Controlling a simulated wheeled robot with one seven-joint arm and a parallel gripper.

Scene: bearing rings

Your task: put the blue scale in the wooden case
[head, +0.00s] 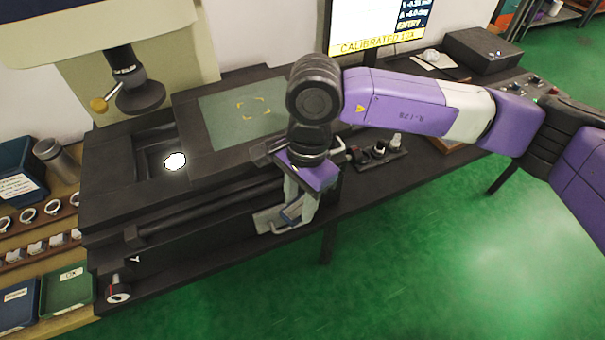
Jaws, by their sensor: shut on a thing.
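A brown wooden edge (453,147) shows below my arm on the right side of the bench. It may be the wooden case, but my arm covers most of it and I cannot tell whether it is open.
The machine's stage has a greenish glass plate (232,112). A lens head (138,92) hangs over its left side. A monitor (375,28) and black box (486,50) stand behind. Small parts (380,148) lie right of my gripper. Bins and rings fill the left shelf.

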